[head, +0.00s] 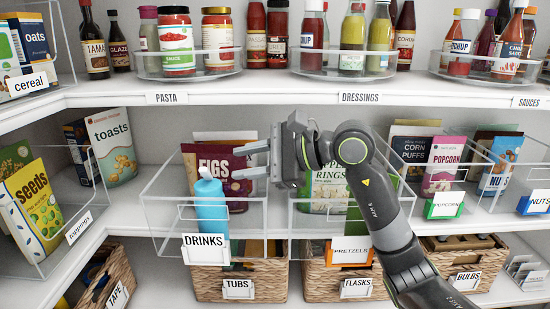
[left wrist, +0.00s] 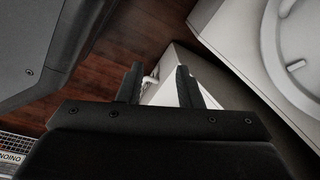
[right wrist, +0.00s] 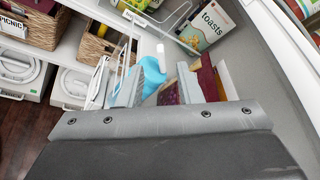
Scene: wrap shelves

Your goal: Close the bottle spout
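The blue bottle (head: 211,207) stands upright at the front of a clear bin (head: 165,213) labelled DRINKS on the middle shelf. Its light spout (head: 205,172) is at the top; I cannot tell how far it is open. My right gripper (head: 243,161) is open, its fingers pointing left, a little above and right of the spout. My left gripper (left wrist: 157,85) is open and empty over the floor, away from the shelves.
A FIGS bag (head: 216,165) stands behind the bottle in the bin. An APPLE RINGS bag (head: 330,185) is behind my right arm. The upper shelf edge (head: 270,93) with jars and bottles is above my right gripper. Baskets (head: 240,277) sit below.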

